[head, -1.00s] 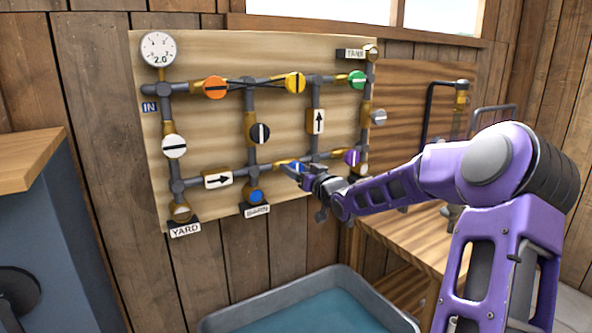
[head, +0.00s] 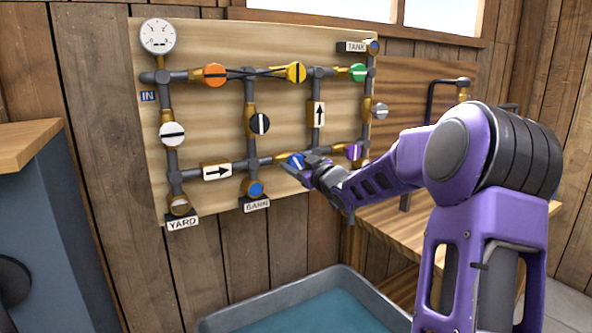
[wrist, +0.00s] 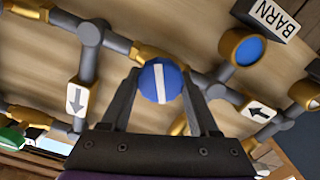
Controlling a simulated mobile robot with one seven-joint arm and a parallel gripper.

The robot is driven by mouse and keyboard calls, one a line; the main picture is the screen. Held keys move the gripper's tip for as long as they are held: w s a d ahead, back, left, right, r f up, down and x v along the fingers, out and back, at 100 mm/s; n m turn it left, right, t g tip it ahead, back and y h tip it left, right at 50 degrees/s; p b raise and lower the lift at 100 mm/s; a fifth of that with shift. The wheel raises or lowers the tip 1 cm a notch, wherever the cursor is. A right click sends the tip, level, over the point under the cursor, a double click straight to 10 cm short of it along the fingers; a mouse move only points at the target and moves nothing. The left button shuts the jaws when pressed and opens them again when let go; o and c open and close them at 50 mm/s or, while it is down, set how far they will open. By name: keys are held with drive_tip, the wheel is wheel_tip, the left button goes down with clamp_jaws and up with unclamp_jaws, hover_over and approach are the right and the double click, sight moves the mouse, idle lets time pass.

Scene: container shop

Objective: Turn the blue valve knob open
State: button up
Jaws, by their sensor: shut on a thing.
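The blue valve knob (head: 296,160) sits on the lower pipe run of the wooden board, its white stripe slanting across the pipe. In the wrist view the blue knob (wrist: 160,84) shows between the fingers, its stripe nearly upright in the picture and at a steep angle to the pipe. My gripper (head: 303,166) is shut on the knob, with one finger on each side. It partly covers the pipe right of the knob in the head view. The pressure gauge (head: 158,36) is at the board's top left.
Orange (head: 215,75), yellow (head: 296,73), green (head: 358,72), purple (head: 353,152), black (head: 260,124) and white (head: 172,134) knobs share the board. The TANK outlet (head: 374,47) and BARN outlet (head: 256,189) show blue. A water trough (head: 240,318) stands below.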

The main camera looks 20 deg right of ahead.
drive_tip(key=n, duration=0.5)
drive_tip(key=shift+a+n+b, duration=0.2)
drive_tip(key=shift+n+b, duration=0.1)
drive_tip(key=shift+n, duration=0.1)
drive_tip(key=n, duration=0.5)
drive_tip(key=shift+f+n, duration=0.1)
drive_tip(key=shift+n, duration=0.3)
drive_tip(key=o, duration=1.4)
drive_tip(key=shift+c, duration=0.2)
drive_tip(key=s+d, duration=0.3)
drive_tip(key=s, duration=1.4)
drive_tip(key=shift+d, duration=0.2)
